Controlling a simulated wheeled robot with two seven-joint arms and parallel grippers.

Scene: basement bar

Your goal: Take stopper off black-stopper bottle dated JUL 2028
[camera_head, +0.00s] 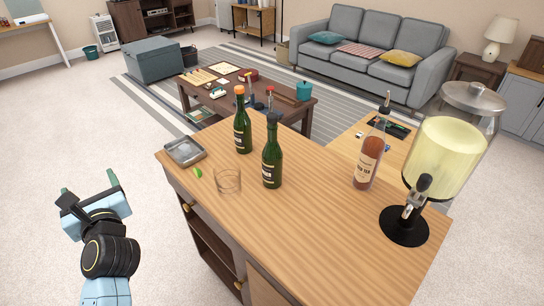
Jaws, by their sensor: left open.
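A green bottle with a black stopper (272,160) stands upright near the middle of the wooden bar top (310,240). The stopper (273,118) sits in its neck. A second green bottle (242,128), with an orange top, stands just behind it to the left. The labels are too small to read, so I cannot tell any date. My left gripper (89,188) is open and empty, off the bar's left side, well apart from both bottles. My right gripper is not in view.
A clear glass (228,181), a lime piece (198,173) and a grey tray (184,151) lie left of the bottles. A pinkish bottle (368,160) and a drink dispenser (441,150) stand at right. The bar's front is clear.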

